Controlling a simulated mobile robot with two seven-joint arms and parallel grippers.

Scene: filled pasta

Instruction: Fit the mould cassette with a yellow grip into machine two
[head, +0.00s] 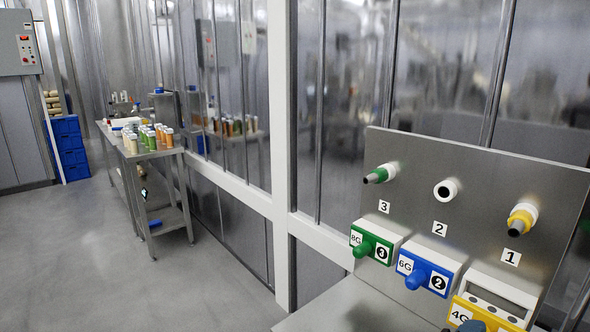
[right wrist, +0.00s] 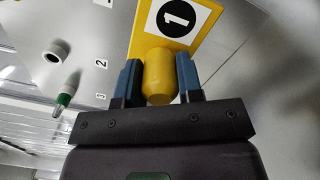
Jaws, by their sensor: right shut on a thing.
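The mould cassette with a yellow grip (head: 460,313) is at the bottom right of the head view, marked 4G and partly cut off. My right gripper (right wrist: 160,80) is shut on this grip, a blue finger on each side. Its tip (head: 473,326) barely shows in the head view. Machine two appears as the white nozzle over the number 2 (head: 446,190). Below it sits a blue cassette (head: 430,273) marked 6G and 2. My left gripper is not in view.
A green cassette (head: 374,243) sits under number 3, left of the blue one. A white holder with dark openings (head: 497,297) lies just behind the yellow cassette.

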